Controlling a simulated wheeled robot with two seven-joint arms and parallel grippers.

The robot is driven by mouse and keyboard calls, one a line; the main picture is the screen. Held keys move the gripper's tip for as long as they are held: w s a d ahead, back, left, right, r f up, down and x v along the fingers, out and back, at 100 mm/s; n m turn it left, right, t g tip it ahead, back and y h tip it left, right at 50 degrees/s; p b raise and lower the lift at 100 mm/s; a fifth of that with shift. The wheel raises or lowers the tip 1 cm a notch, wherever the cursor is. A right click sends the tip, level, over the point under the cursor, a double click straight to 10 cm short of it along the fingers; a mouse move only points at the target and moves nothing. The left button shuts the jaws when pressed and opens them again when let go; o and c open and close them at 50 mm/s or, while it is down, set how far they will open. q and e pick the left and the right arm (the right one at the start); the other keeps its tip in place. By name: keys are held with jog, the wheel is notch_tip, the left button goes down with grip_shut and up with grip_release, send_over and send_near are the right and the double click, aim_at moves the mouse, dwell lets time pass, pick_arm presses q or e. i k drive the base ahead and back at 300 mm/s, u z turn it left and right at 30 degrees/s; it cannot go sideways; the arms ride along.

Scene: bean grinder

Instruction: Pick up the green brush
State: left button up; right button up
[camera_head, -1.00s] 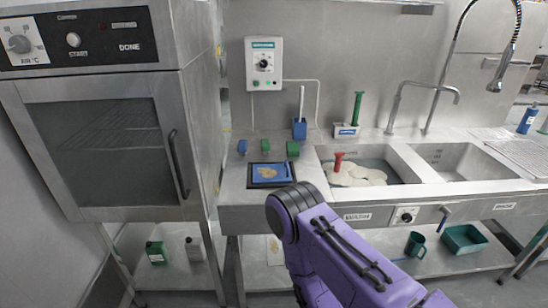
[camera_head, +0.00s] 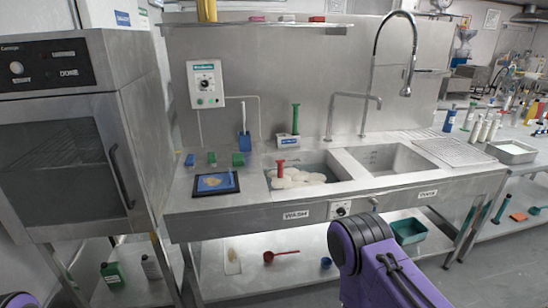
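A green brush handle (camera_head: 296,118) stands upright behind the left sink basin. Its lower end is in or behind a small white, blue-labelled holder (camera_head: 288,140), so the bristles are hidden. A red-handled piece (camera_head: 281,168) stands among pale foam in the wash basin. My purple arm shows at the lower right, in front of the sink unit. Neither of my grippers is in view.
The steel sink counter (camera_head: 205,208) has a blue board (camera_head: 216,183) and small blue and green blocks on its left. An oven (camera_head: 60,150) stands left. The lower shelf holds a red scoop (camera_head: 268,257), a blue cup (camera_head: 326,263) and a green tray (camera_head: 408,229).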

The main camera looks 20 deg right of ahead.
aim_at(211, 156)
jog(key=z, duration=0.7)
jog(key=i, duration=0.45)
